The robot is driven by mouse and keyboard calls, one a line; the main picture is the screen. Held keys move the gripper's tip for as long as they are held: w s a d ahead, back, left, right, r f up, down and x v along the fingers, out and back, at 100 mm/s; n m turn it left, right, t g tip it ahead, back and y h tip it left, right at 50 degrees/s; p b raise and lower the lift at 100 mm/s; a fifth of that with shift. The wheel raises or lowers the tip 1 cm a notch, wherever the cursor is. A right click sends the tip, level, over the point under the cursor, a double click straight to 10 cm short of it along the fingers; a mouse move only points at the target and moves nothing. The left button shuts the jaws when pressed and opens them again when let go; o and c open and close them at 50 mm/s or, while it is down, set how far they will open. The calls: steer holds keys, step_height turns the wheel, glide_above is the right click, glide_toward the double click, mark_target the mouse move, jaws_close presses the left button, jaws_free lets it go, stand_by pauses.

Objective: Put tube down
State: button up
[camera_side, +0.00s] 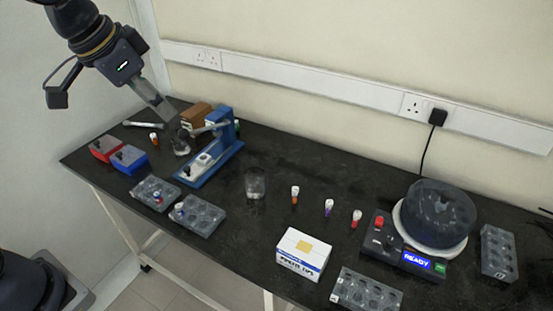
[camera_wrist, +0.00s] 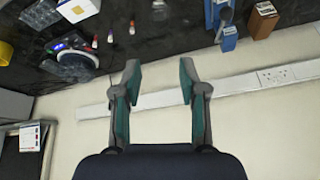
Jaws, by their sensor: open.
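My gripper (camera_wrist: 159,78) is open in the wrist view, with nothing between its two fingers. In the side view, my gripper (camera_side: 153,100) is at the upper left, above the back left of the black bench. Several small tubes are on the bench: an orange tube (camera_side: 295,196), a purple tube (camera_side: 328,208) and a red-capped tube (camera_side: 356,218) stand in the middle right. Another orange tube (camera_side: 154,139) stands at the left, below my gripper and apart from it. Tubes also sit in the left rack (camera_side: 143,189) and the rack beside it (camera_side: 211,221).
A blue stand (camera_side: 228,143) and brown box (camera_side: 196,115) are near my gripper. Red (camera_side: 104,149) and blue (camera_side: 130,158) boxes are at the left edge. A glass beaker (camera_side: 255,184), a white carton (camera_side: 303,253) and a round machine (camera_side: 437,215) occupy the bench further right.

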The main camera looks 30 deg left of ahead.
steer(key=s+a+f+n, duration=0.1)
steer(key=s+a, duration=0.1)
steer(key=s, duration=0.4)
steer(key=s+a+f+n, duration=0.2)
steer(key=s+a, duration=0.1)
steer(key=s, duration=0.3)
steer(key=shift+a+f+n+y, duration=0.15)
steer(key=shift+a+n+y, duration=0.15)
steer(key=shift+y, duration=0.1)
